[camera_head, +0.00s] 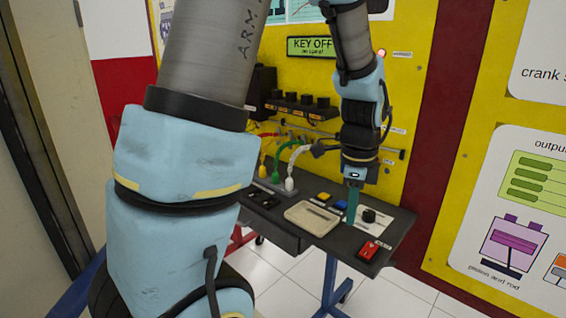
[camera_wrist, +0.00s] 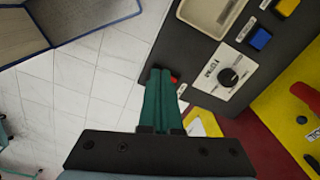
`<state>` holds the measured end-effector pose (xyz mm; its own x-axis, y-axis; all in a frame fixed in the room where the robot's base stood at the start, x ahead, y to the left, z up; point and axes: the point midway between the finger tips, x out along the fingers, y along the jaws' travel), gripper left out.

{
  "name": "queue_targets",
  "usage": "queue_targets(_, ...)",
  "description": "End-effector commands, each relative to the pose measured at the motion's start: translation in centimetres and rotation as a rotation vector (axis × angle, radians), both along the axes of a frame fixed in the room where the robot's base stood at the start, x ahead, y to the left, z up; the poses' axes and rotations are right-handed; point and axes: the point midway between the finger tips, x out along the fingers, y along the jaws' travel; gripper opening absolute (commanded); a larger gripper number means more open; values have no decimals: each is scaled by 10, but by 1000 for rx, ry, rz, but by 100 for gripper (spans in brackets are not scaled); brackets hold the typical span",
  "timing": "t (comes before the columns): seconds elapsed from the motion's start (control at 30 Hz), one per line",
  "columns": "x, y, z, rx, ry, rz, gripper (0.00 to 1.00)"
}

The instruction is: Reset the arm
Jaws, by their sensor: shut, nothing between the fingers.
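My gripper (camera_head: 352,205) points down over the right part of the dark bench, seen in the head view. Its green fingers are together with nothing between them. In the wrist view my gripper (camera_wrist: 160,75) shows as a closed green pair, with the bench edge and a bit of a red item just beyond the tips. My arm's light blue links fill the left of the head view and come down again from the top centre. Whether the fingertips touch the bench is hard to tell.
Coloured hoses (camera_head: 290,165) stand behind. A yellow panel (camera_head: 420,60) rises close behind my arm.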

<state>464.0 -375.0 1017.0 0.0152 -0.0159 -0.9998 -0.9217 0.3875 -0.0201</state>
Motion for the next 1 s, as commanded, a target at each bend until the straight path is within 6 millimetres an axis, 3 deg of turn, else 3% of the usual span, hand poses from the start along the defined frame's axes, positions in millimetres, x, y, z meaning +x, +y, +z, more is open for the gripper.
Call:
queue_targets(0.03, 7, 23, 2, -9, -6, 159, 0)
queue_targets(0.13, 15, 69, 5, -32, -17, 526, 0)
queue_targets(0.3, 15, 140, 8, -75, -36, 1139, 0)
queue_targets(0.5, 2, 194, 9, -123, -51, 1665, 0)
queue_targets(0.7, -4, 212, 9, -144, -54, 1861, 0)
queue_targets(1.0, -4, 212, 9, -144, -54, 1867, 0)
